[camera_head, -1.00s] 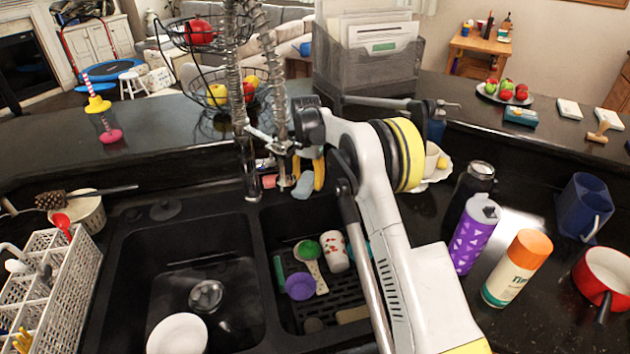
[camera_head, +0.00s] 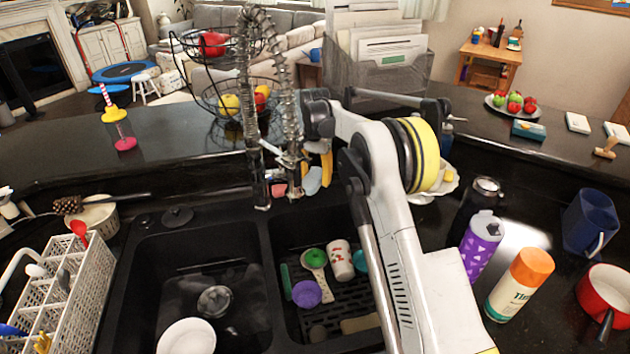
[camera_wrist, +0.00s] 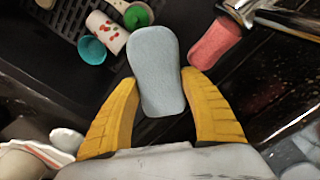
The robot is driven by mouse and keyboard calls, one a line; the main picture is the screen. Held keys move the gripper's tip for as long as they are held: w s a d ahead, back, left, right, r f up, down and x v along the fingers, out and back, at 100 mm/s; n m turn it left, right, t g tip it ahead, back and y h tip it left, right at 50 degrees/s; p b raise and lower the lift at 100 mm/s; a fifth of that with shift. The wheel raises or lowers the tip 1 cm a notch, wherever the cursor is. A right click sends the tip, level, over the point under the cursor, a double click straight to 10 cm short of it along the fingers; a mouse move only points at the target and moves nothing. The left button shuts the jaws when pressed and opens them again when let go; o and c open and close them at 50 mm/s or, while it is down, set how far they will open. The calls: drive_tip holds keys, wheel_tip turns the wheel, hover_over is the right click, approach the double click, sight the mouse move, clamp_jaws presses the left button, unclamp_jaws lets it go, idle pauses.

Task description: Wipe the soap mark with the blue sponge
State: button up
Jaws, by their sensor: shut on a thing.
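The blue sponge (camera_wrist: 157,65) is pale blue and stands between the two yellow fingers of my gripper (camera_wrist: 160,80) in the wrist view. The fingers are shut on its lower part, and its upper part sticks out past the tips. In the head view the sponge (camera_head: 312,181) and a yellow finger (camera_head: 326,169) show behind the sink, just right of the faucet (camera_head: 291,185). The arm hides part of the gripper there. I cannot clearly make out a soap mark; a pale patch (camera_head: 524,237) on the right counter may be one or a reflection.
A pink sponge (camera_wrist: 214,43) lies close to the right finger. The right basin holds a cup (camera_head: 340,260), a purple bowl (camera_head: 306,294) and other items. A purple bottle (camera_head: 481,245), an orange-capped bottle (camera_head: 520,285) and a red pot (camera_head: 606,292) crowd the right counter.

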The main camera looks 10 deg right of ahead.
drive_tip(key=shift+r, duration=0.15)
drive_tip(key=shift+r+p, duration=0.85)
drive_tip(key=shift+r, duration=0.6)
drive_tip(key=shift+s+f, duration=0.1)
